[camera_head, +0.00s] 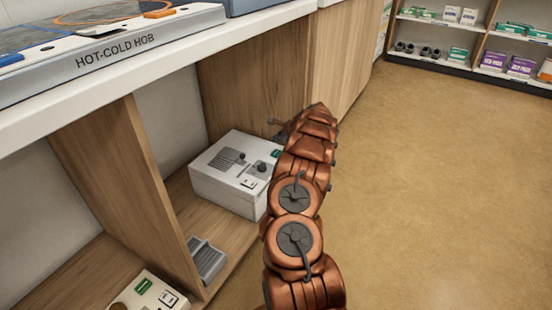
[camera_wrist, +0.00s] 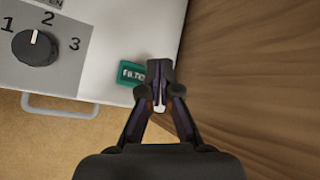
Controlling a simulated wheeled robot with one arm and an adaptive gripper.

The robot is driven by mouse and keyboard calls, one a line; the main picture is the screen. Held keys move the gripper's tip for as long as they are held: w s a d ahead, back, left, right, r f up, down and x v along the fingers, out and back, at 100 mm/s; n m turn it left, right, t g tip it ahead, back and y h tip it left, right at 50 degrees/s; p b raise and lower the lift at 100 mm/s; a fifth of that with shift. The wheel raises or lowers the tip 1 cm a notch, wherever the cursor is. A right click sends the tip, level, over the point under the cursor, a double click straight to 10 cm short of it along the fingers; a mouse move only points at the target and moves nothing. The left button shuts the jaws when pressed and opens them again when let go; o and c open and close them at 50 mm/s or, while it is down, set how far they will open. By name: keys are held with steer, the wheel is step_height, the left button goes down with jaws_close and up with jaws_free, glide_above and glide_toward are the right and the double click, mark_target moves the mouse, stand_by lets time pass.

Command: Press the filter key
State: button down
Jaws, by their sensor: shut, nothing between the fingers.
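The filter key is a small green key (camera_wrist: 131,73) with white lettering, partly covered by my fingertips in the wrist view. It is on the top of a white box-shaped device, near its edge. In the head view a green key (camera_head: 276,153) shows on the white device (camera_head: 222,190), which stands in the shelf bay. My gripper (camera_wrist: 160,68) is shut and empty, with its tips over the right end of the key. I cannot tell whether they touch it. In the head view my gripper (camera_head: 279,128) is small and dark, above the device's far side.
A dial (camera_wrist: 35,47) marked 1, 2, 3 and a grey handle (camera_wrist: 60,107) are on the device. A wooden panel (camera_wrist: 250,80) stands close beside it. The counter (camera_head: 150,75) overhangs the bay. Another device (camera_head: 150,295) sits lower left. Open floor (camera_head: 430,190) lies right.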

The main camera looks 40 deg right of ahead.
mark_target(277, 153)
steer(key=shift+f+b, duration=0.75)
steer(key=shift+f, duration=1.3)
steer(key=shift+f, duration=0.1)
steer(key=shift+f, duration=0.25)
steer(key=shift+f, duration=0.4)
stand_by(0.8)
steer(key=shift+r, duration=0.15)
steer(key=shift+r+p, duration=0.65)
steer(key=shift+r+p, duration=2.05)
steer(key=shift+r, duration=0.5)
